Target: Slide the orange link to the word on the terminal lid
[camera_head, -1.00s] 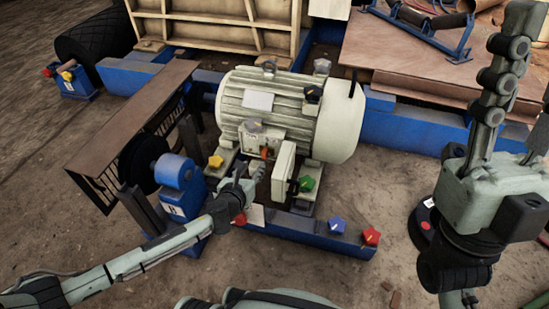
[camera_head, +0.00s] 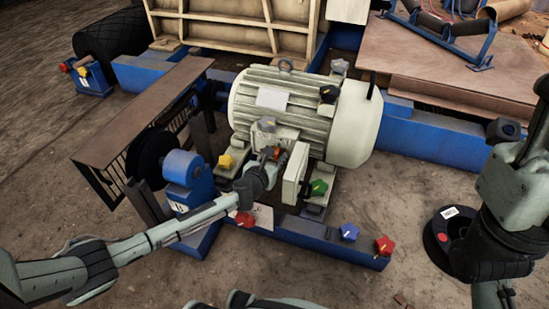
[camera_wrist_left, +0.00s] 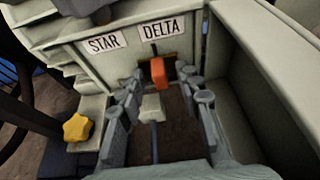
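The orange link (camera_wrist_left: 158,72) is a small upright block on the terminal box front, below the word DELTA (camera_wrist_left: 161,29). The word STAR (camera_wrist_left: 107,43) is to its left. In the head view the link (camera_head: 277,153) shows just beyond my left gripper (camera_head: 268,164). In the wrist view my left gripper (camera_wrist_left: 162,82) is open, its fingers pointing at the link on either side, contact not visible. The pale terminal lid (camera_head: 294,172) stands open on the right; its inner face (camera_wrist_left: 262,80) shows no word. My right gripper (camera_head: 522,150) is partly cut off at the right edge.
The ribbed motor (camera_head: 300,108) stands behind the box. Star knobs, yellow (camera_head: 226,161), green (camera_head: 319,187), blue (camera_head: 348,232) and red (camera_head: 384,245), surround it. A blue pulley unit (camera_head: 186,170) is to the left. The open lid closely bounds the right side.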

